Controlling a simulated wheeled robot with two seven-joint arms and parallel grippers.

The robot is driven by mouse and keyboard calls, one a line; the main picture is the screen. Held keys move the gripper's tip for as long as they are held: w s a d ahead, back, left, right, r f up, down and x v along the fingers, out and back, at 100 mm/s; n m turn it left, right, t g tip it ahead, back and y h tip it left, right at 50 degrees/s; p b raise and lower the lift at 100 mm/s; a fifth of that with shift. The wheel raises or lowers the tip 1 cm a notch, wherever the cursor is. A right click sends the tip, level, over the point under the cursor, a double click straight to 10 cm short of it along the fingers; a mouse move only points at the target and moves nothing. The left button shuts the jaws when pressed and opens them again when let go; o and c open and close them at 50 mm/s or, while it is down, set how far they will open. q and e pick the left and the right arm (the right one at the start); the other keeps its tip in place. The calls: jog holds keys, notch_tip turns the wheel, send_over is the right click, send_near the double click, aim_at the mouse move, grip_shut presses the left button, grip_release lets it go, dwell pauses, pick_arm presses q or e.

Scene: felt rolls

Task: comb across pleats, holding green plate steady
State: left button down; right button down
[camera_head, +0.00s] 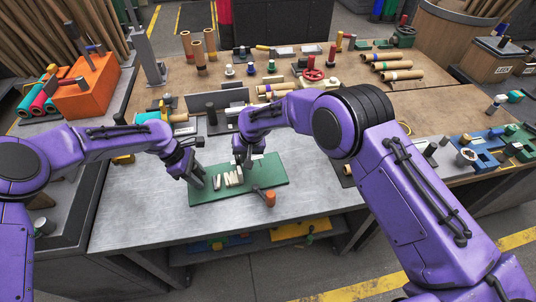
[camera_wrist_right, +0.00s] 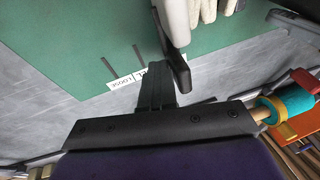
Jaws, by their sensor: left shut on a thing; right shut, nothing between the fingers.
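The green plate (camera_head: 275,172) lies flat on the grey metal table and also shows in the right wrist view (camera_wrist_right: 70,50). Cream pleats (camera_head: 233,178) stand in a row on it; their ends show in the right wrist view (camera_wrist_right: 207,10). My left gripper (camera_head: 202,183) is shut at the plate's left end; the exact contact is hidden. My right gripper (camera_head: 243,163) is shut and empty, low over the plate just behind the pleats. In its wrist view the dark fingers (camera_wrist_right: 180,75) are beside a grey piece (camera_wrist_right: 178,20) and the pleats. I cannot make out a separate comb.
An orange-ended tool (camera_head: 270,198) lies at the plate's front right. Felt rolls (camera_head: 392,65), spools and a red handwheel (camera_head: 312,74) crowd the back. The table's front left (camera_head: 135,215) is clear.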

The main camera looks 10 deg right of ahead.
aim_at(195, 169)
jog(key=shift+r, duration=0.15)
jog(key=shift+r, duration=1.6)
jog(key=v, duration=0.3)
jog(key=shift+w+d+r, duration=0.15)
jog(key=shift+w+r, duration=0.15)
jog(key=shift+w, duration=0.05)
pick_arm(q)
grip_release()
jog(key=shift+r, duration=0.15)
pick_arm(e)
jog(key=shift+r, duration=0.15)
pick_arm(q)
jog(key=shift+r+p, duration=1.4)
jog(key=shift+p, duration=0.4)
pick_arm(e)
jog(key=shift+r, duration=1.6)
